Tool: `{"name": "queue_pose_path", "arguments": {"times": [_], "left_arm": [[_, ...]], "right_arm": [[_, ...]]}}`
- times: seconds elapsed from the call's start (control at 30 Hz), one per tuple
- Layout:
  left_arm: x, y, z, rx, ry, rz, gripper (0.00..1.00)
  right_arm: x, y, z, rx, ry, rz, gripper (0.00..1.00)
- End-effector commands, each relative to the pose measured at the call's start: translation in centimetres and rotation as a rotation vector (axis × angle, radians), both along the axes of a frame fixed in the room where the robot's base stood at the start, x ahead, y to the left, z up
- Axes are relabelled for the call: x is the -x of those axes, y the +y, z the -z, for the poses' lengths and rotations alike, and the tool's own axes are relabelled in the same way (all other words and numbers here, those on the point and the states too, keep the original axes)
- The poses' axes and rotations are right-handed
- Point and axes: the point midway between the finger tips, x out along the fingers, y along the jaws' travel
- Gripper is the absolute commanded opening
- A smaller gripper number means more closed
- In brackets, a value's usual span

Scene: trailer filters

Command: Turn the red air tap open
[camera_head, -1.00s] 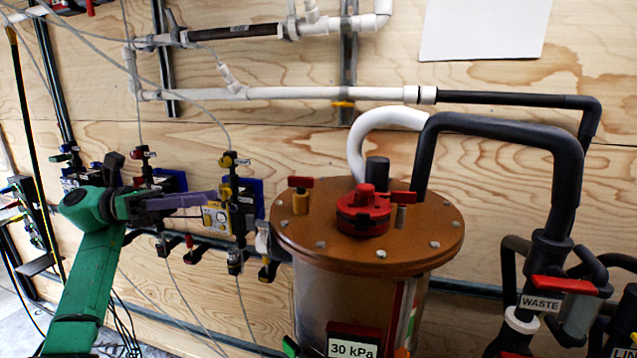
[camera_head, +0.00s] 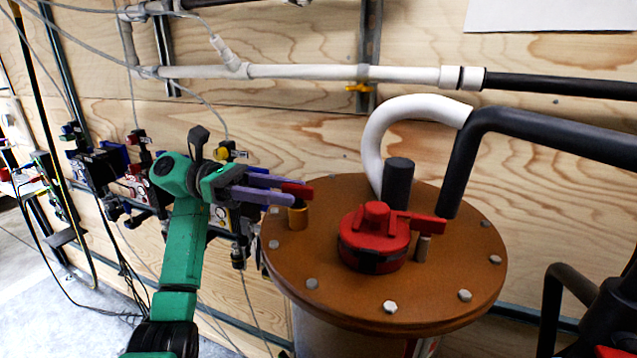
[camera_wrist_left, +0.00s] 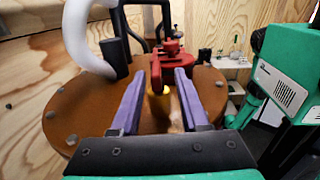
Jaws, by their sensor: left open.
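A small red tap handle (camera_head: 298,189) sits on a brass-yellow valve body (camera_head: 298,215) at the left edge of the round copper-brown tank lid (camera_head: 330,290). My left gripper (camera_head: 292,191) is open, its two purple fingers reaching in from the left at the tap. In the left wrist view the red handle (camera_wrist_left: 156,76) stands upright between the left fingertips (camera_wrist_left: 160,74), with the yellow body below it. I cannot tell whether a finger touches the handle. My right gripper is not in view.
A large red cap (camera_head: 375,238) and another red lever (camera_head: 428,225) stand on the lid right of the tap, beside a black post (camera_head: 397,182). A white hose (camera_head: 375,135) and black pipe (camera_head: 540,135) rise behind. Regulators hang on the plywood wall at left.

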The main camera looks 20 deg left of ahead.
Motion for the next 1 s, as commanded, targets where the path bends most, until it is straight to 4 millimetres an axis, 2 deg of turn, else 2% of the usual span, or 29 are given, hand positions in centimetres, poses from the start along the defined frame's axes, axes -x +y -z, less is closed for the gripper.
{"name": "queue_pose_path", "arguments": {"times": [0.03, 0.1, 0.23, 0.37, 0.57, 0.6, 0.67, 0.7, 1.0], "left_arm": [[-0.2, -1.3, -0.6, 0.003, 0.000, 0.004, 0.45], [-0.4, -3.0, -0.5, 0.003, 0.000, 0.003, 0.45], [-0.7, -5.0, -0.3, 0.002, 0.001, 0.002, 0.45], [-0.9, -5.8, -0.1, 0.002, 0.000, 0.000, 0.45], [-0.9, -5.8, 0.0, 0.001, 0.000, -0.001, 0.45], [-0.9, -5.8, 0.0, 0.001, 0.000, -0.001, 0.30], [-0.9, -5.8, 0.0, 0.001, 0.000, -0.001, 0.07], [-0.9, -5.8, 0.0, 0.000, 0.000, -0.001, 0.00], [-0.9, -5.8, 0.1, 0.000, -0.001, -0.012, 0.00]], "right_arm": [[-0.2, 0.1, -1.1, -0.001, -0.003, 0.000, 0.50], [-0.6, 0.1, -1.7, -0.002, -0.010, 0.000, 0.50], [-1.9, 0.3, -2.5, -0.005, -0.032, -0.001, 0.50], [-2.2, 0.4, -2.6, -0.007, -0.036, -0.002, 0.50], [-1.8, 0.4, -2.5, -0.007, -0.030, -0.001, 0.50], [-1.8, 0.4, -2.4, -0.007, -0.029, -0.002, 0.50], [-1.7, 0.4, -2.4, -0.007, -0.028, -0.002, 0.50], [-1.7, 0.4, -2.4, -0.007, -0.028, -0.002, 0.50], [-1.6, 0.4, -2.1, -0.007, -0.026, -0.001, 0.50]]}}
